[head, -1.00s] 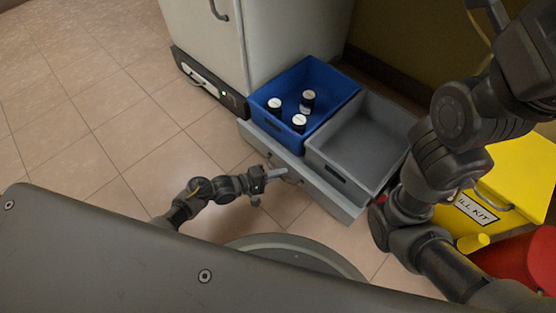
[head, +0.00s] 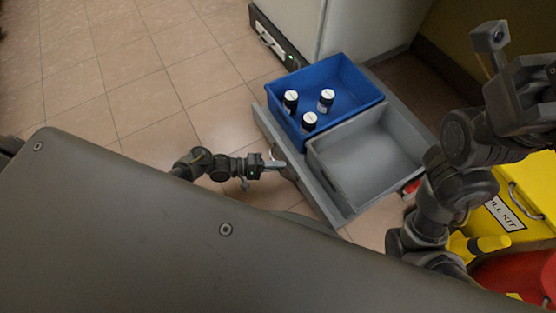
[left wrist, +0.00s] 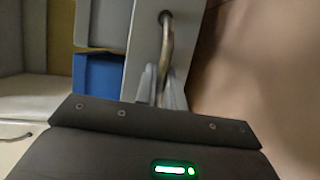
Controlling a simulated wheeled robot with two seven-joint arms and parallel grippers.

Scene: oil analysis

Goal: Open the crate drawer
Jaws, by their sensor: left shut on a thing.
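The crate drawer (head: 331,206) is a low grey tray with a raised front panel, standing out from the white cabinet's front. It carries a blue crate (head: 352,92) with 3 white-capped dark bottles and an empty grey crate (head: 370,152). My left gripper (head: 276,165) is at the drawer's front, shut on its handle. In the left wrist view the metal handle (left wrist: 167,40) runs down between the gripper's fingers (left wrist: 160,85). My right gripper (head: 500,62) is raised at the upper right, away from the drawer; its jaw gap is unclear.
A white cabinet (head: 350,28) stands behind the blue crate. A yellow spill-kit box (head: 520,190) and a red container (head: 515,275) are at the right, near my right arm. Tiled floor (head: 130,80) is open to the left.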

